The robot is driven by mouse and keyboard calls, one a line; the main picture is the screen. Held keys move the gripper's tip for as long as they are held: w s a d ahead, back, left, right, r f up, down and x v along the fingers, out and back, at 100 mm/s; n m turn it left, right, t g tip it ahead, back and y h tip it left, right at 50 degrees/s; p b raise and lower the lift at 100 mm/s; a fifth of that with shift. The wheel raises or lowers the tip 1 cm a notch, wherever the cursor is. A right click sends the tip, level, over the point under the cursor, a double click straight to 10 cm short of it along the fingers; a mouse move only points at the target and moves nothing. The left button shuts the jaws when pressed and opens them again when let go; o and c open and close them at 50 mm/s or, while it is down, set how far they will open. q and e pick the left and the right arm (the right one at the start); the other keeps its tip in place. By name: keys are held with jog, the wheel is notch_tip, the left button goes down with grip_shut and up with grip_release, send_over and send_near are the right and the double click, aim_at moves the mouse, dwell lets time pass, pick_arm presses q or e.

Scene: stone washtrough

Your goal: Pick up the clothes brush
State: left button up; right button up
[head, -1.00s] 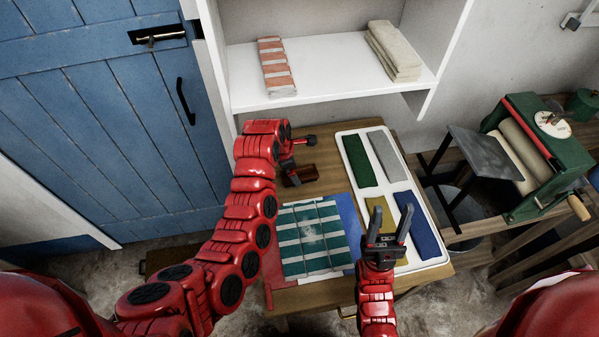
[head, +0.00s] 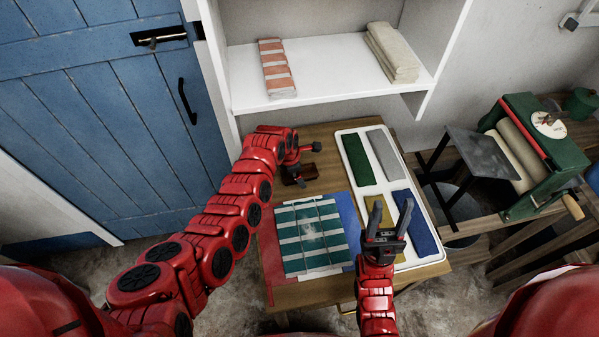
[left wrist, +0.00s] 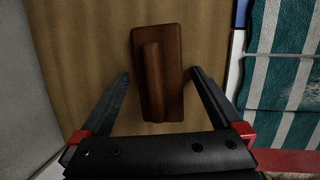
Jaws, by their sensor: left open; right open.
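The clothes brush (left wrist: 158,72) is a dark brown wooden block with a raised grip along its back. It lies on the wooden table in the left wrist view, between and just beyond the open fingers of my left gripper (left wrist: 160,88). In the head view the brush (head: 309,172) shows at the table's back left, partly hidden by my left gripper (head: 302,163). The fingers appear apart from the brush, one on each side. My right gripper (head: 388,220) is open and empty over the front of the white tray.
A striped green and white cloth (head: 311,238) lies on red and blue pieces in front of the brush. The white tray (head: 400,176) holds several coloured cloths. A white shelf (head: 330,75) stands behind the table. A mangle (head: 535,150) stands at right.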

pick_arm(q)
jog(key=c, duration=1.5)
jog(key=shift+o, duration=0.2)
jog(key=shift+r, duration=0.1)
jog(key=shift+w+r+b, duration=0.1)
jog(key=shift+r+b, duration=0.85)
jog(key=shift+r, duration=0.05)
jog(key=shift+d+r+b, duration=0.1)
jog(key=shift+r+b, duration=0.25)
jog(key=shift+r, duration=0.2)
jog(key=s+b, duration=0.1)
jog(key=s, duration=0.2)
jog(key=s+d+b, duration=0.1)
jog(key=s, duration=0.3)
jog(key=s+d, duration=0.1)
jog(key=s, duration=0.3)
jog(key=shift+s+d+b, duration=0.1)
jog(key=shift+s+b, duration=0.15)
jog(key=shift+b, duration=0.15)
jog(key=s, duration=0.2)
jog(key=s+d, duration=0.1)
jog(key=s, duration=0.2)
jog(key=shift+s+r+p, duration=0.1)
jog(key=shift+r+p, duration=0.1)
jog(key=shift+p, duration=0.1)
jog(key=shift+s+d+f, duration=0.1)
jog(key=shift+s, duration=0.5)
